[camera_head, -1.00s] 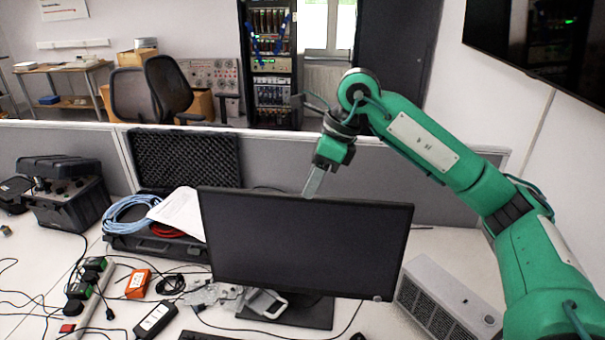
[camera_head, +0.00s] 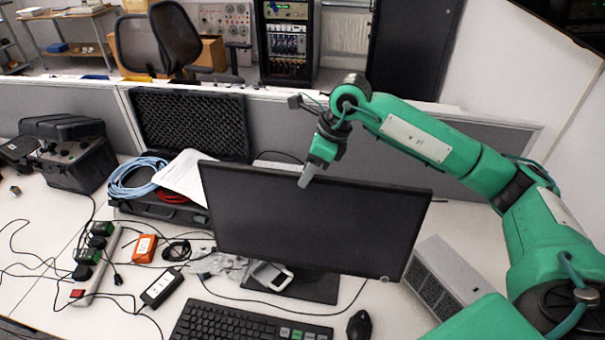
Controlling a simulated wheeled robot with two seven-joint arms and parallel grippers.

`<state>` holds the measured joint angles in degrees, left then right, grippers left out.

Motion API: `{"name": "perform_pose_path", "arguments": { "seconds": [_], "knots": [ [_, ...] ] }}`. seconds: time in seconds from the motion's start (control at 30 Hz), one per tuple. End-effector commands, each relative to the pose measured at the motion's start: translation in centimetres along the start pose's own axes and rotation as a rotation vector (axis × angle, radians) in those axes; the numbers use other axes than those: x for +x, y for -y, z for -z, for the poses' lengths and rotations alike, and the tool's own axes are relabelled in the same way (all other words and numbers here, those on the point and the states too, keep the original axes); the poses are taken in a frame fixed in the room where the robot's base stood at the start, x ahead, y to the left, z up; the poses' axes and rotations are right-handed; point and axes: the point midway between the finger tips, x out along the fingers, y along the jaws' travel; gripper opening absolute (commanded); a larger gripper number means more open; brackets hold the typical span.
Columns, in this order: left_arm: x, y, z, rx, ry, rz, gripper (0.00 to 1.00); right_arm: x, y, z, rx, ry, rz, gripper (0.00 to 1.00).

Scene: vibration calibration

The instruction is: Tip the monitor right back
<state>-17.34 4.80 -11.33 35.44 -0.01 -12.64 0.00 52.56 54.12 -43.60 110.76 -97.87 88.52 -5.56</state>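The black monitor (camera_head: 310,220) stands on its dark base (camera_head: 310,289) on the white desk, its dark screen facing me. My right gripper (camera_head: 305,181) reaches in from the right and points down at the middle of the monitor's top edge. Its grey fingertip overlaps the upper rim of the screen; whether it touches is not clear. The fingers are seen edge-on as one piece, so their opening does not show. My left gripper is not in view.
A keyboard (camera_head: 245,324) and mouse (camera_head: 360,325) lie in front. A grey box-shaped device (camera_head: 445,278) stands right of the monitor. An open black case (camera_head: 190,125), blue cable (camera_head: 135,178) and power strip (camera_head: 97,265) are left. A grey partition (camera_head: 400,152) runs behind.

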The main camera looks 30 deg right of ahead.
Motion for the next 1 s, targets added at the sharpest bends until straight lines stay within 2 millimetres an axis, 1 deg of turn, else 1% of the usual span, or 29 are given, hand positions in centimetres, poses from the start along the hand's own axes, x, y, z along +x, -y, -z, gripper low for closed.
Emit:
{"name": "perform_pose_path", "arguments": {
  "seconds": [0.03,0.1,0.23,0.4,0.6,0.67,0.7,0.77,0.8,1.0],
  "knots": [
    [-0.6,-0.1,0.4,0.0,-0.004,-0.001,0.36,0.7,-0.1,-0.1,0.0,-0.001,-0.003,0.38],
    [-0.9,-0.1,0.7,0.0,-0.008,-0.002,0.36,1.7,-0.1,-0.1,0.0,-0.001,-0.003,0.38],
    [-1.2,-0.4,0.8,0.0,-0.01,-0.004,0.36,3.0,0.0,0.0,0.001,0.0,-0.002,0.38],
    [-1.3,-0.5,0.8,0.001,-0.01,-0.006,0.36,3.6,0.0,0.0,0.0,0.001,0.001,0.38],
    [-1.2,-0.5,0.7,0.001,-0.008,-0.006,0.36,3.7,0.0,0.0,0.0,0.001,0.001,0.38],
    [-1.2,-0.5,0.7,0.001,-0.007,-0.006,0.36,3.7,0.0,0.0,0.0,0.001,0.001,0.28],
    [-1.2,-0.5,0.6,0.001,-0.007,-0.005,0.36,3.6,0.0,0.0,0.0,0.001,0.001,0.2],
    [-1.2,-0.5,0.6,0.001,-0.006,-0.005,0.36,3.6,0.0,0.0,0.0,0.001,0.001,0.09],
    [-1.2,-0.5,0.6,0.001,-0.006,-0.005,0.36,3.6,0.0,0.0,0.0,0.001,0.001,0.01],
    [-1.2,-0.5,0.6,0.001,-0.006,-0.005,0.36,3.6,0.0,0.0,0.001,0.001,-0.001,0.0]
  ]
}}
